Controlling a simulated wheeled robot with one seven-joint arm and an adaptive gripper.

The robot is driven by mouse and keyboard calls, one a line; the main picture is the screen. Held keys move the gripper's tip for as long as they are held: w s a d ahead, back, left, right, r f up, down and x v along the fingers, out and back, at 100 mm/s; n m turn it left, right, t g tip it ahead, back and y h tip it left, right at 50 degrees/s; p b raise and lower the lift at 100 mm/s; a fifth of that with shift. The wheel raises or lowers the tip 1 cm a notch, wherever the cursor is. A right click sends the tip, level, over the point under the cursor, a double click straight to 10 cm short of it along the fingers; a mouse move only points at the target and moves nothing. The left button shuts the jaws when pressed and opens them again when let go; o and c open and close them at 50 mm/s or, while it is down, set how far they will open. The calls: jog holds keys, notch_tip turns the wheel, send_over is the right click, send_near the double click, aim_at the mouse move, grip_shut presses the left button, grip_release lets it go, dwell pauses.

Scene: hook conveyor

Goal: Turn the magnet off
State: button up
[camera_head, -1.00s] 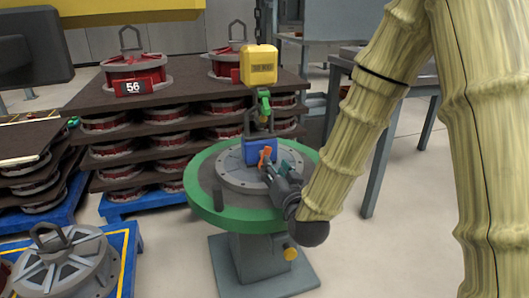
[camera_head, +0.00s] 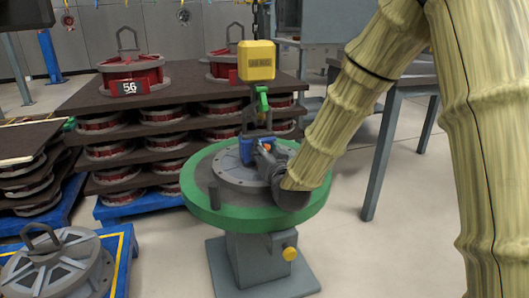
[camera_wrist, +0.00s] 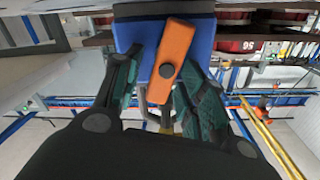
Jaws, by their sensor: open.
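The magnet is a blue block with an orange lever on its face. In the head view the magnet (camera_head: 246,151) sits on a grey disc on the round green-rimmed table (camera_head: 205,200), and a green hook (camera_head: 263,100) hangs above it. My gripper (camera_head: 264,155) is at the magnet's right front side and hides much of it. In the wrist view my gripper (camera_wrist: 163,85) is open, one finger on each side of the orange lever (camera_wrist: 172,60), in front of the blue body (camera_wrist: 203,45). I cannot tell whether either finger touches the lever.
A yellow hoist block (camera_head: 257,61) hangs above the magnet. Stacked shelves of red-and-grey discs (camera_head: 130,75) stand behind at left. Another grey disc (camera_head: 60,265) lies on a blue pallet at lower left. A grey table (camera_head: 400,120) stands at right. The floor in front is clear.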

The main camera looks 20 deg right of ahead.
jog(key=shift+c, duration=0.5)
grip_shut()
jog(key=p, duration=0.1)
jog(key=n+p, duration=0.1)
jog(key=shift+a+r+n+p, duration=0.2)
jog(key=shift+r+n+p, duration=0.1)
jog(key=shift+p, duration=0.1)
jog(key=shift+a+f+n+p, duration=0.15)
jog(key=shift+f+n+p, duration=0.05)
jog(key=shift+n+p, duration=1)
jog(key=shift+o, duration=0.5)
grip_release()
jog(key=shift+f, duration=0.1)
jog(key=shift+s, duration=0.1)
